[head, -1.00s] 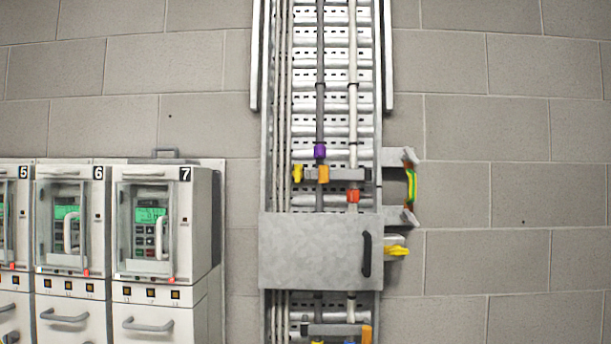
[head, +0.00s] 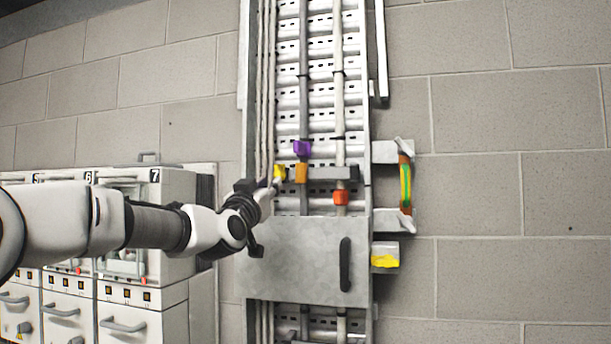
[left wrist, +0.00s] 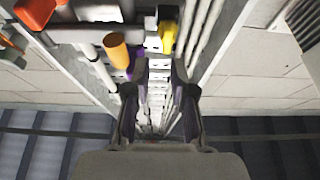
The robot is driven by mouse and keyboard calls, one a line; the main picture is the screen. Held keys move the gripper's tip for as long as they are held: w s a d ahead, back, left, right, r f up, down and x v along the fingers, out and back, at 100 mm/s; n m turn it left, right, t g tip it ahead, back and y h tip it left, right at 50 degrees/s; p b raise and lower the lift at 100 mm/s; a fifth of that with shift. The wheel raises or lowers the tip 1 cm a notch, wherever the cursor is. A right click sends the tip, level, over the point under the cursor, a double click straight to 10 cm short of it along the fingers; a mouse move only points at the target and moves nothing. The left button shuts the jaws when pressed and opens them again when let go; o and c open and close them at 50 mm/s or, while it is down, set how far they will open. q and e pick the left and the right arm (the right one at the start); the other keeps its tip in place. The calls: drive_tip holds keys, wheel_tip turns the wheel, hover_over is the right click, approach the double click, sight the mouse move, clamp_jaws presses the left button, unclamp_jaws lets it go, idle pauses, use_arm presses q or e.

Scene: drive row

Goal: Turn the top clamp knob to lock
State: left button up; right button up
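The top clamp is a dark grey bar (head: 326,173) across the pipes in the cable tray. Its yellow knob (head: 280,172) is at the bar's left end, and an orange part (head: 301,174) is beside it. In the left wrist view the yellow knob (left wrist: 168,36) and the orange part (left wrist: 117,50) lie just beyond the fingertips. My left gripper (head: 272,186) reaches in from the left, close to the knob. In the left wrist view its fingers (left wrist: 160,72) are apart with nothing between them. I cannot tell whether a finger touches the knob. My right gripper is not in view.
A purple part (head: 302,147) is above the clamp and a red-orange one (head: 340,198) is below right. A grey cover with a black handle (head: 345,264) is below. A bracket with a green-yellow piece (head: 405,184) is at right. Cabinets (head: 177,190) stand at left.

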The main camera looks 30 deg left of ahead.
sight(277, 174)
use_arm(q)
drive_tip(key=p+x, duration=0.1)
drive_tip(key=x, duration=0.1)
drive_tip(key=p+x, duration=0.1)
drive_tip(key=x, duration=0.1)
drive_tip(key=p+x, duration=0.1)
drive_tip(key=x, duration=0.2)
drive_tip(key=shift+w+a, duration=0.1)
drive_tip(key=shift+a, duration=0.25)
drive_tip(key=shift+s+a, duration=0.2)
drive_tip(key=shift+s, duration=0.15)
drive_tip(key=shift+c, duration=0.4)
clamp_jaws()
drive_tip(key=shift+d, duration=0.1)
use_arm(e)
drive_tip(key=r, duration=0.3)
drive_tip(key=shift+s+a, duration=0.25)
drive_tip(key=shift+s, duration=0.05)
